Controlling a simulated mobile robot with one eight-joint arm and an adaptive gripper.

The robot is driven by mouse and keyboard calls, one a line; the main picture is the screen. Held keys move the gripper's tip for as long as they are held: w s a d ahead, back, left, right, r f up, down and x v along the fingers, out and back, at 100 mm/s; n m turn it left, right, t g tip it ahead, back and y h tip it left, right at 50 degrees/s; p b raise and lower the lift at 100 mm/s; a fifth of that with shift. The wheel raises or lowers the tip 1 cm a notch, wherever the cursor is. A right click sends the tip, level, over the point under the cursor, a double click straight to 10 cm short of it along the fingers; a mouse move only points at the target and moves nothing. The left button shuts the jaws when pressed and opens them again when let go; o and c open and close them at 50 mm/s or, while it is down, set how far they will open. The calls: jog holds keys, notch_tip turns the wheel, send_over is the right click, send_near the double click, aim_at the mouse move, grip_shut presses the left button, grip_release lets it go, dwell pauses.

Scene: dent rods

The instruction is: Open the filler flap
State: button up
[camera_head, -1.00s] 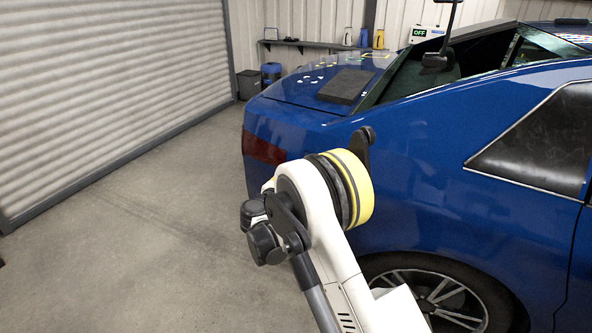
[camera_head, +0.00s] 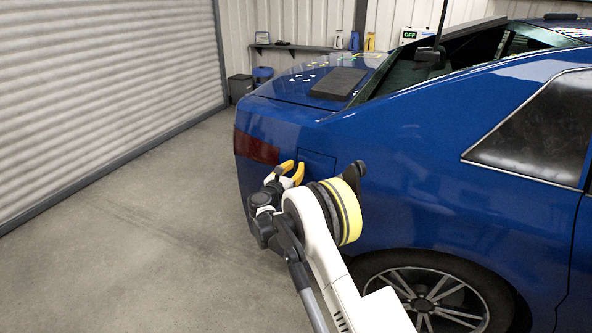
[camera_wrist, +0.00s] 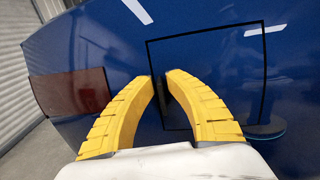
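The filler flap (camera_head: 320,162) is a blue square panel in the car's rear side, right of the red tail light. Its dark outline frames it in the wrist view (camera_wrist: 225,70), and it looks flush with the body. My gripper (camera_head: 294,172) has two yellow fingers, apart with a narrow gap at the tips. In the wrist view the tips (camera_wrist: 161,80) are over the flap's left edge, with nothing seen held between them. I cannot tell whether they touch the panel. My gripper's fingers hide part of that edge.
The blue car (camera_head: 420,180) fills the right side, with its red tail light (camera_head: 256,147) left of the flap and a wheel (camera_head: 428,295) below. A dark pad (camera_head: 338,83) lies on the boot lid. Open floor (camera_head: 130,240) lies to the left.

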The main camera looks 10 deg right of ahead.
jog(key=shift+w, duration=0.1)
grip_shut()
jog(key=shift+d, duration=0.15)
